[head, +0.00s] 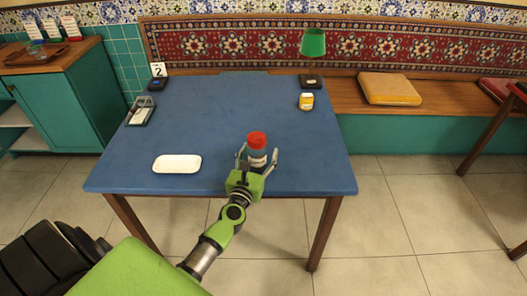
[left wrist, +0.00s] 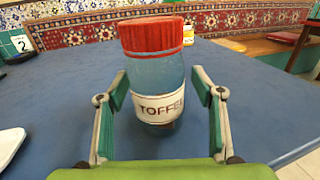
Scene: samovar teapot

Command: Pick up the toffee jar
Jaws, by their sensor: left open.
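The toffee jar (head: 257,143) has a red lid and a white label and stands near the front right of the blue table (head: 220,120). In the left wrist view the jar (left wrist: 155,75) is upright with "TOFFEE" on its label. My left gripper (head: 257,160) is open, with one finger on each side of the jar. In the left wrist view a gap shows between the jar and each finger of the left gripper (left wrist: 160,108). My right gripper is not in view.
A white tray (head: 177,164) lies left of the gripper. A yellow jar (head: 306,101) stands at the back right under a green lamp (head: 313,42). A dark-framed item (head: 141,111) and a number 2 card (head: 158,69) are at the left. The table middle is clear.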

